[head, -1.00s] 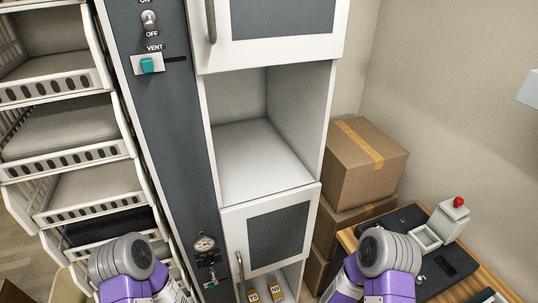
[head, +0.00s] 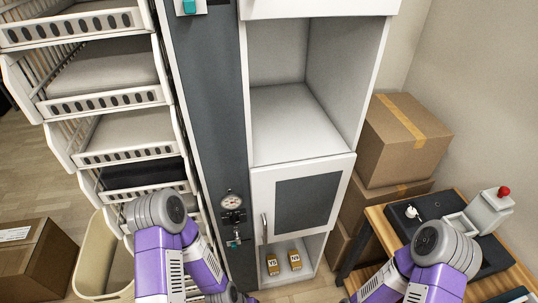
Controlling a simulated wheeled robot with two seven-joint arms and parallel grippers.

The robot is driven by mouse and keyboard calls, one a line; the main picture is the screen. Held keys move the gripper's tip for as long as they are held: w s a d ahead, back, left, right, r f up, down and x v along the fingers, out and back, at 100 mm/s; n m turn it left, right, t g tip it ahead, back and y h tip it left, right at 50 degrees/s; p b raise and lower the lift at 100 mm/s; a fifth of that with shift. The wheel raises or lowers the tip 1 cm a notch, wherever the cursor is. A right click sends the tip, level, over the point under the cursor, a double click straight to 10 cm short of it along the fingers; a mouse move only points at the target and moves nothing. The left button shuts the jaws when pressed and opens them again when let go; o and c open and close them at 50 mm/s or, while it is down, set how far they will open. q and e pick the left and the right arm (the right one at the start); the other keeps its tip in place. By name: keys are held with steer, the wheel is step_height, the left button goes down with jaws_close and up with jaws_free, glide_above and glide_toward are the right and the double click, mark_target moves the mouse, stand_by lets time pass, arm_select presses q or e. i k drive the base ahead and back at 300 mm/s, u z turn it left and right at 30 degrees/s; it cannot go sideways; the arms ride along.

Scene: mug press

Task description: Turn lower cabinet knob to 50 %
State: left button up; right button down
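A narrow dark grey panel (head: 205,110) stands left of the white cabinet. Low on it is a round white gauge (head: 231,201). Just below the gauge is a small valve-like fitting with a small teal part (head: 236,238), likely the lower knob; its setting is too small to read. My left arm comes in at the lower left, in front of the racks, and its forearm runs down toward the bottom edge below the panel. My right arm is at the lower right, in front of the table. Neither gripper's fingers show.
The white cabinet's lower door (head: 306,203) is shut, with a vertical handle (head: 264,228). Racks of bins (head: 110,105) stand left, cardboard boxes (head: 402,140) and a wooden table (head: 376,222) right.

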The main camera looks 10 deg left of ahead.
mark_target(234, 220)
steer(key=z, duration=1)
steer(key=k, duration=1.1)
steer(key=u, duration=1.1)
steer(key=i, duration=0.5)
